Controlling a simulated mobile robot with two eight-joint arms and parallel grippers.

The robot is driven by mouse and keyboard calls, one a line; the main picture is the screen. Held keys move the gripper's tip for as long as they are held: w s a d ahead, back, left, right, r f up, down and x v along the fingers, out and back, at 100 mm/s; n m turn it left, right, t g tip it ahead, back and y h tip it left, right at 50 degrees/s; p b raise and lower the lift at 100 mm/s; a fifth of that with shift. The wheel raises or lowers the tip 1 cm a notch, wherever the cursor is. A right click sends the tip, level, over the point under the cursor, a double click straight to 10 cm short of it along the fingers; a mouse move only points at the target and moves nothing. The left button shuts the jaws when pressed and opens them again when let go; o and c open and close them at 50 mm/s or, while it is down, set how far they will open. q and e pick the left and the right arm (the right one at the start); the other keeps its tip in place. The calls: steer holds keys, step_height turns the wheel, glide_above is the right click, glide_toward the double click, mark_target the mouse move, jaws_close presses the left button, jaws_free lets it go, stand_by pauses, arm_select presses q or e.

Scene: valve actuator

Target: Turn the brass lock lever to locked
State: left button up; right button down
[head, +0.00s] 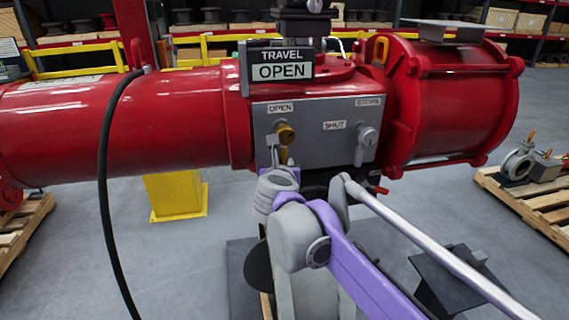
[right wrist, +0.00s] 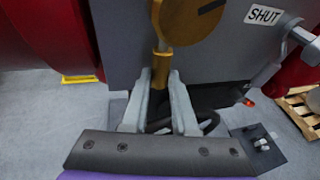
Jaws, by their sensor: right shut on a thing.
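The brass lock lever (head: 286,134) is on the grey control panel (head: 318,112) of the red actuator, below a small OPEN label. In the right wrist view its round brass hub (right wrist: 190,18) is at the top, and its handle (right wrist: 160,65) points down. My right gripper (head: 280,160) reaches up to the lever from below. In the right wrist view its two fingers (right wrist: 161,82) are closed around the lower end of the handle, one on each side. My left gripper is not in view.
A grey lever (head: 366,138) sits right of the brass one, near a SHUT label (head: 334,125). A TRAVEL OPEN sign (head: 282,65) stands above the panel. A black hose (head: 103,170) hangs at left. A long silver bar (head: 430,240) slants past my right arm.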

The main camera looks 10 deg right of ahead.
steer(key=c, duration=0.7)
jaws_free()
steer(key=v, duration=1.1)
